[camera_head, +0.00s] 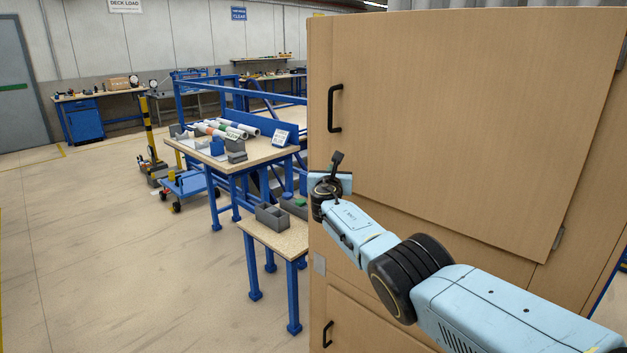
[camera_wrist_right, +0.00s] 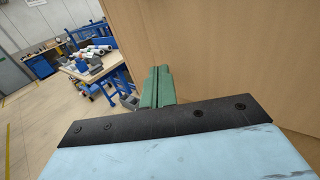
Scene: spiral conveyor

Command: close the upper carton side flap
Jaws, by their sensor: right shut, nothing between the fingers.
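A large tan, wood-like panel (camera_head: 460,110) with a black bar handle (camera_head: 335,108) near its left edge fills the right of the head view. I take it for the upper side flap. Grey hinges show along its right edge. My right gripper (camera_head: 336,162) is below the handle, by the panel's lower left. In the wrist view its green fingers (camera_wrist_right: 157,86) are together and empty, beside the tan face (camera_wrist_right: 225,60); contact is unclear. My left gripper is out of view.
A lower tan panel (camera_head: 375,325) has its own black handle. Left of the tan body stand a small table with grey bins (camera_head: 272,216) and a blue-legged workbench (camera_head: 245,153) with tubes. Open floor (camera_head: 100,250) lies at the left.

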